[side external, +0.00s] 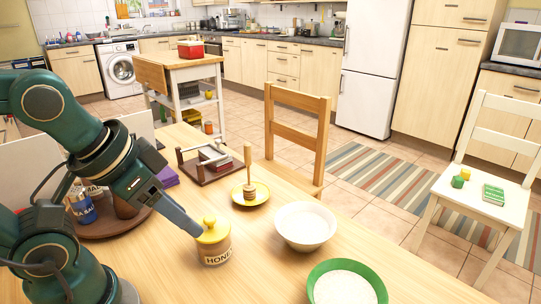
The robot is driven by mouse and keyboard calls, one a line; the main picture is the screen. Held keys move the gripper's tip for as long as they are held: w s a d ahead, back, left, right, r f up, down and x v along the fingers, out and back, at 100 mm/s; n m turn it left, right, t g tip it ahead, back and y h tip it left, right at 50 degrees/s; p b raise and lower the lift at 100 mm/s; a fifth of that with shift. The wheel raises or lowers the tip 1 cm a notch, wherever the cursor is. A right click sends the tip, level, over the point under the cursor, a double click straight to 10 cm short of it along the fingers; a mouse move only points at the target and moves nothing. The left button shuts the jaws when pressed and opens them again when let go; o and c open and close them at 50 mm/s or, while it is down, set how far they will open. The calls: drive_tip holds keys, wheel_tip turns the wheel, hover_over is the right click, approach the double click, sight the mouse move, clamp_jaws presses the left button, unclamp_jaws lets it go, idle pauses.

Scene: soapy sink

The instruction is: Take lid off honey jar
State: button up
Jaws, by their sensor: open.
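The honey jar (216,255) stands upright on the wooden table, a tan jar with dark "HONEY" lettering. Its yellow lid (212,234) with a round knob on top sits on the jar. My gripper (194,229) reaches in from the left, angled downward, with its tip right beside the lid at about lid height. It is open and holds nothing that I can see. From this side I cannot tell whether a finger touches the lid or its knob.
A white bowl (328,233) and a green-rimmed bowl (376,283) are to the right. A round brown tray (99,231) with jars is at left. A napkin holder (187,171) stands behind.

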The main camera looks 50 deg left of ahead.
drive_tip(key=shift+o, duration=1.1)
drive_tip(key=m+g, duration=0.1)
drive_tip(key=g, duration=0.3)
hover_over(209, 218)
drive_tip(key=shift+s+d+f, duration=0.2)
drive_tip(key=shift+s+f, duration=0.05)
drive_tip(key=shift+f, duration=0.25)
drive_tip(key=shift+s+d+f, duration=0.15)
drive_tip(key=shift+s+f, duration=0.05)
drive_tip(key=shift+f, duration=0.25)
drive_tip(key=shift+a+f, duration=0.3)
drive_tip(key=shift+f, duration=0.3)
drive_tip(key=shift+w+f, duration=0.2)
drive_tip(key=shift+f, duration=1)
drive_tip(key=shift+w+f, duration=0.15)
drive_tip(key=shift+f, duration=1)
